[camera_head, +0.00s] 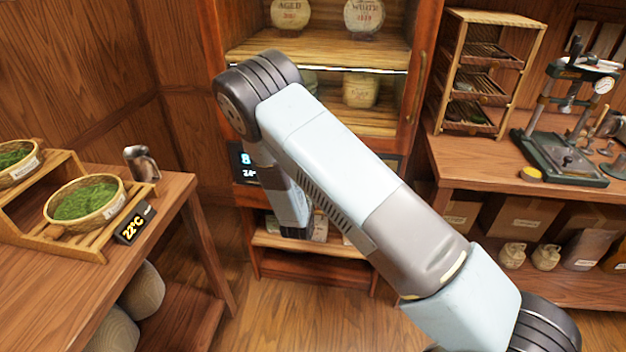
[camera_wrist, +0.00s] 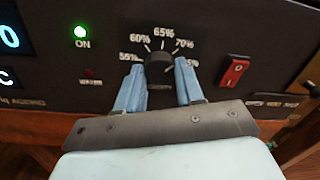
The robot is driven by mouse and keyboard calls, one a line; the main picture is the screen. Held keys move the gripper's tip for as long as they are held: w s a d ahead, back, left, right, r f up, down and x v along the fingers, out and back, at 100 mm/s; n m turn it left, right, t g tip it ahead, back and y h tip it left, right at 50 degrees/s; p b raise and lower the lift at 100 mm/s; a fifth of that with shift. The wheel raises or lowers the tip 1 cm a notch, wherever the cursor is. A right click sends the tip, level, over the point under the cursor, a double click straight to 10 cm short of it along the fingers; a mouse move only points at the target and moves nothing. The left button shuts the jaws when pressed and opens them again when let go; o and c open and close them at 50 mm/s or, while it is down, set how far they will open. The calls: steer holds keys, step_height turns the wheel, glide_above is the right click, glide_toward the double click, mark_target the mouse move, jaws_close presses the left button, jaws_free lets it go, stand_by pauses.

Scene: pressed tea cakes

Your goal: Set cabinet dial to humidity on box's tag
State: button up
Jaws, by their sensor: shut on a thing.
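The cabinet dial (camera_wrist: 160,64) is a black round knob on the dark control panel in the wrist view. Printed marks around it include 55%, 60%, 65% and 70%; the lowest right mark is partly covered by a finger. I cannot tell clearly which mark its pointer faces. My gripper (camera_wrist: 158,74) has one blue finger on each side of the knob and is shut on it. In the head view, the cabinet (camera_head: 426,60) stands behind my arm, which hides the dial and gripper there. Cardboard boxes (camera_head: 522,214) sit under the right bench; no humidity tag is readable.
A green ON light (camera_wrist: 80,32) is lit left of the dial. A red rocker switch (camera_wrist: 234,70) is close on the right. A press (camera_head: 570,150) stands on the right bench.

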steer(key=shift+n, duration=0.7)
steer(key=o, duration=1)
steer(key=s, duration=0.4)
steer(key=s+a, duration=0.1)
steer(key=s, duration=0.8)
steer(key=shift+s+a+f, duration=0.3)
steer(key=shift+a+f, duration=0.1)
